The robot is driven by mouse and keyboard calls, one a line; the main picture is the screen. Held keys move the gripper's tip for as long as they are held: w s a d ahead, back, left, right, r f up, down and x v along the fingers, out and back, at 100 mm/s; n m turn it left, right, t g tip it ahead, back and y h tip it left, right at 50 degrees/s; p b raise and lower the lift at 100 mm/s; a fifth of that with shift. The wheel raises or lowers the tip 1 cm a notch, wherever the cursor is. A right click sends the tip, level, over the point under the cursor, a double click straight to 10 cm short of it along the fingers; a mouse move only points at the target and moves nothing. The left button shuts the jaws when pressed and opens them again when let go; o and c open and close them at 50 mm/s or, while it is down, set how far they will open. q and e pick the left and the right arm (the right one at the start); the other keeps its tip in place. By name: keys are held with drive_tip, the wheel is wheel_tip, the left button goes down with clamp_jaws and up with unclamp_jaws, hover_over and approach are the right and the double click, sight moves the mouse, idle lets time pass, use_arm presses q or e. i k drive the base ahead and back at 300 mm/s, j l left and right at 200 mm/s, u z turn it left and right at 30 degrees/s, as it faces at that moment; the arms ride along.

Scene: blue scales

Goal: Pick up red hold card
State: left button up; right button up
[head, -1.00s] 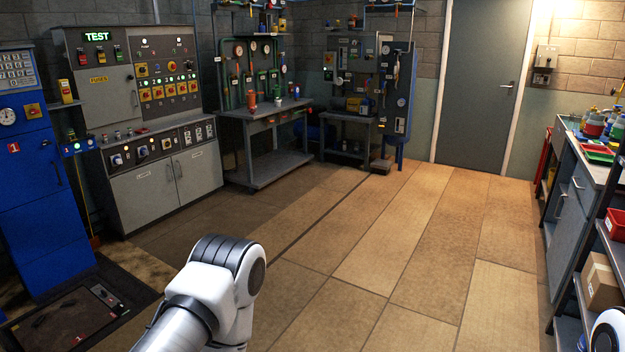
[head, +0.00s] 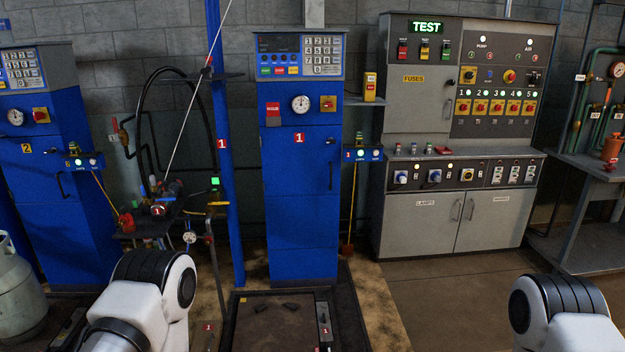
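White and black links of both my arms show at the bottom left and bottom right. Neither gripper is in view, and both arms are well apart from the red card.
A floor scale platform (head: 248,335) lies before the blue cabinet. A cluttered small stand (head: 158,228) and a gas cylinder (head: 18,290) are to the left. The grey test console (head: 425,205) stands right. Open floor (head: 440,300) lies before it.

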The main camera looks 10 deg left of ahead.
sight(272, 108)
drive_tip(key=i+j, duration=0.1)
drive_tip(key=i, duration=0.65)
drive_tip(key=i+j, duration=0.1)
drive_tip(key=i, duration=0.65)
drive_tip(key=i+j+z, duration=0.1)
drive_tip(key=i, duration=0.6)
drive_tip(key=i+j, duration=0.15)
drive_tip(key=i, duration=0.6)
